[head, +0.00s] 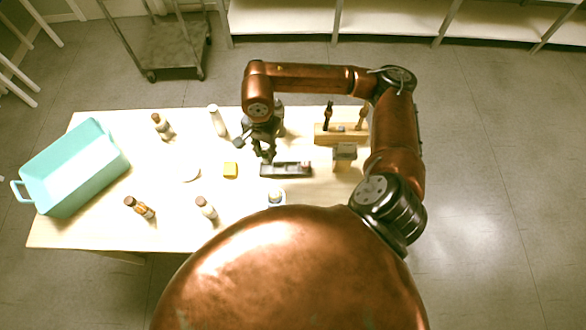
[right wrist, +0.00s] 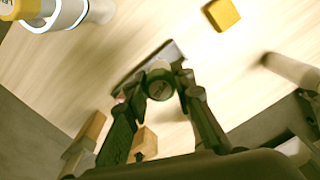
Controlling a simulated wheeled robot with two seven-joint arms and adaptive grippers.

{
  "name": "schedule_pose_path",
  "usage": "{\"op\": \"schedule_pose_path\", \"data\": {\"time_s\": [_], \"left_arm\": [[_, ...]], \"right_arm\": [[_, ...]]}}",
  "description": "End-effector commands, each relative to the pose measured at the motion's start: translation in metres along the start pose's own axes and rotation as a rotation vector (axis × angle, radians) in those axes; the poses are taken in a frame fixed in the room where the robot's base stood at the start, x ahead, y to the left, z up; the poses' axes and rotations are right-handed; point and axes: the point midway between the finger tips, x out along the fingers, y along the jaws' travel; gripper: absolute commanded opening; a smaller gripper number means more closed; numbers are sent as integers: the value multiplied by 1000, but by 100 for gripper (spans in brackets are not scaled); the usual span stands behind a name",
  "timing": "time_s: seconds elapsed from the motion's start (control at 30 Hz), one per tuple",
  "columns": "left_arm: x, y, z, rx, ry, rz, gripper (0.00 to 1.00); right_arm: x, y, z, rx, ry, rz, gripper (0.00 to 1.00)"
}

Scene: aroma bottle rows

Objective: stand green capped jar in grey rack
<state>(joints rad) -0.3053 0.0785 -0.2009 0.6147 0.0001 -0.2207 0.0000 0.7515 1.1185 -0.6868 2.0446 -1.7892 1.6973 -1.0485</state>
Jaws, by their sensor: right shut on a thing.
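The grey rack (head: 286,170) is a low, long, dark tray on the table, with a small reddish thing at its right end. My right gripper (head: 266,154) points down just behind the rack's left end. In the right wrist view its fingers (right wrist: 162,88) are shut on a small round jar (right wrist: 159,80), seen cap first; the cap looks dull olive-grey, so its green is hard to tell. The grey rack (right wrist: 172,54) shows behind the jar there. I cannot tell whether the jar touches it. My left gripper is not in view.
A yellow block (head: 230,169) and white disc (head: 189,174) lie left of the rack. Several bottles stand about, one white (head: 217,121). A wooden holder (head: 335,134) with bottles and a grey-topped block (head: 344,152) are at right. A teal bin (head: 72,170) fills the left end.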

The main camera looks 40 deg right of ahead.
Motion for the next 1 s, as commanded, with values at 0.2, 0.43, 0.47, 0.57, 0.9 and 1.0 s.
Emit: {"op": "schedule_pose_path", "data": {"time_s": [0.2, 0.43, 0.47, 0.57, 0.9, 1.0], "left_arm": [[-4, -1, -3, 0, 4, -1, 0], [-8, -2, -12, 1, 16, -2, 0], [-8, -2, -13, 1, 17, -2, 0], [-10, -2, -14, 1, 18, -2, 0], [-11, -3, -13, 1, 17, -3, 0], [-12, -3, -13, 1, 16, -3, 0]], "right_arm": [[10, 19, -17, 607, -3, 2, 3], [19, 41, -37, 1250, 7, 2, 3], [20, 43, -40, 1328, 9, -1, 3], [23, 52, -47, 1558, 15, -2, 3], [36, 66, -59, 1913, 28, -9, 3], [54, 67, -59, 1920, 29, -9, 3]]}}
